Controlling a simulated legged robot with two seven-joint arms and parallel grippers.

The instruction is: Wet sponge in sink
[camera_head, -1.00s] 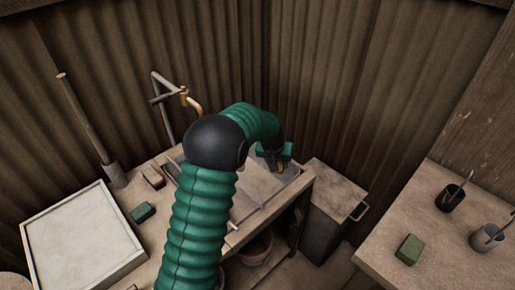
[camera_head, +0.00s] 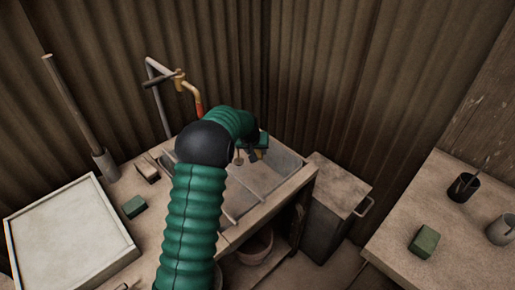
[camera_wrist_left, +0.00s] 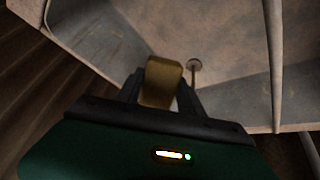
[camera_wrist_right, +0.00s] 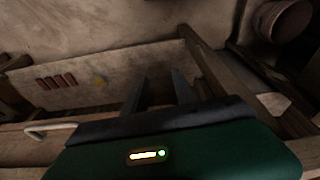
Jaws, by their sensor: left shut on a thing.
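My left gripper (camera_wrist_left: 160,88) is shut on a yellow-brown sponge (camera_wrist_left: 162,80), whose end sticks out between the fingers. In the head view this gripper (camera_head: 254,155) is over the grey sink (camera_head: 285,162), near its back side; the sponge is mostly hidden there. The round drain (camera_wrist_left: 194,66) shows just beyond the sponge in the left wrist view. The brass tap (camera_head: 181,82) stands behind the sink, left of the gripper, with a reddish spout end. My right gripper (camera_wrist_right: 160,84) is open and empty in the right wrist view; it is out of the head view.
A green block (camera_head: 134,206) and a brown block (camera_head: 147,171) lie left of the sink, beside a pale tray (camera_head: 128,249). A bin (camera_head: 337,190) stands right of the sink. The right table holds another green block (camera_head: 424,241) and cups (camera_head: 463,187). Corrugated walls close the back.

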